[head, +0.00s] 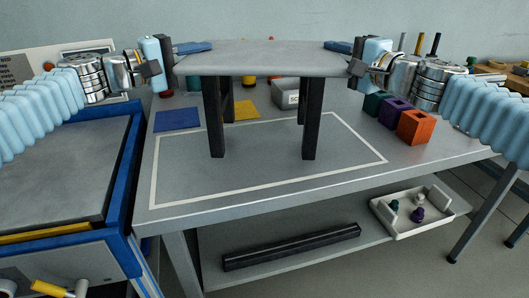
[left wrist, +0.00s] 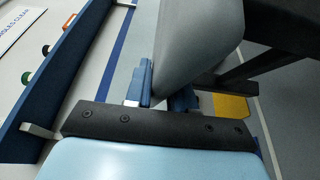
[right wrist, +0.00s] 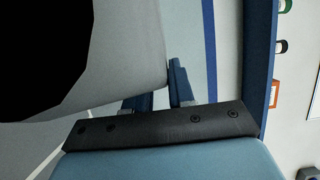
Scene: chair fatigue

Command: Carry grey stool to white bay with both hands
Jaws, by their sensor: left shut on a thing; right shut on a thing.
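The grey stool (head: 265,58) is upright, with a flat grey seat and black legs, in the middle of the head view. My left gripper (head: 193,47) is shut on the seat's left edge. My right gripper (head: 338,46) is shut on its right edge. The seat also shows at the fingers in the left wrist view (left wrist: 200,45) and the right wrist view (right wrist: 130,50). The white bay (head: 270,184) is a white outline on the grey bench. The front legs show over its inside, the rear ones near its back line. I cannot tell whether the feet touch the bench.
A blue square (head: 177,119) and a yellow square (head: 241,110) lie behind the bay. A grey box (head: 286,93) is partly hidden behind the stool. Green, purple (head: 394,112) and orange (head: 416,127) blocks stand to the right. A white tray (head: 402,222) and black bar (head: 291,246) are on the lower shelf.

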